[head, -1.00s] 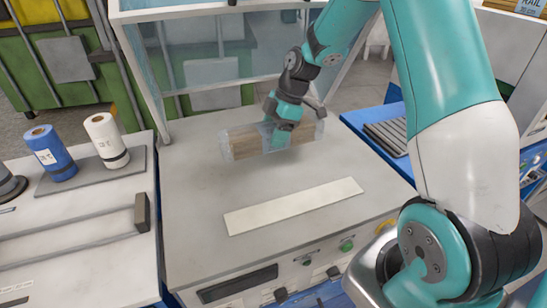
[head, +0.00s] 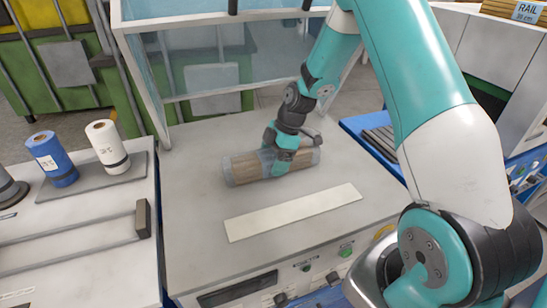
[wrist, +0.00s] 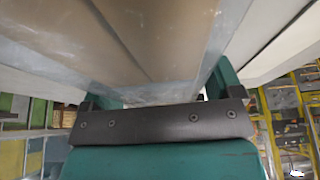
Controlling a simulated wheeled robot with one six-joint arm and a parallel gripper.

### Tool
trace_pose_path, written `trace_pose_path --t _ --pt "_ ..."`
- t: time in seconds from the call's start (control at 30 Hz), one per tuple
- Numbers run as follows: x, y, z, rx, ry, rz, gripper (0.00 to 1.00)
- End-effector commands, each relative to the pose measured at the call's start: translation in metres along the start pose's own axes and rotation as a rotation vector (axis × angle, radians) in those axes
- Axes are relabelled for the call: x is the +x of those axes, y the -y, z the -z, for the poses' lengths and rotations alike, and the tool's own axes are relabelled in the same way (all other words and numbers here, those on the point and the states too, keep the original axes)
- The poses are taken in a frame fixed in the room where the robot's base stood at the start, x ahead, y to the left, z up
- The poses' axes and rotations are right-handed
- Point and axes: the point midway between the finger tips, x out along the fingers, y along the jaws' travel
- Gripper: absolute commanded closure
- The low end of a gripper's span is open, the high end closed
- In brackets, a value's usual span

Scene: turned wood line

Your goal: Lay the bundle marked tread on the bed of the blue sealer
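The wrapped bundle (head: 240,168) is a set of brown wood pieces in clear film. It lies sideways at or just above the grey bed (head: 200,225) of the central machine, which looks like the sealer; contact is hard to tell. No tread mark is readable. My gripper (head: 283,160) is around the bundle's middle from above, shut on it. In the wrist view the bundle (wrist: 150,40) runs between the fingers, with film filling the gap.
A pale flat strip (head: 293,212) lies on the bed in front of the bundle. A clear bluish guard (head: 200,60) stands behind. Blue (head: 50,160) and white (head: 107,145) rolls stand left. A rail-labelled bundle (head: 515,12) is at upper right. The bed's left part is bare.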

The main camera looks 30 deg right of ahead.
Motion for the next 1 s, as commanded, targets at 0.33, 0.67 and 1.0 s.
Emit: trace_pose_path --t 0.33,0.67,1.0 --pt "-0.009 -0.001 0.0 0.001 0.0 -0.004 0.15" --pt "-0.077 -0.001 -0.001 0.001 0.002 -0.006 0.15" --pt "-0.121 0.003 0.006 0.009 0.001 0.0 0.15"
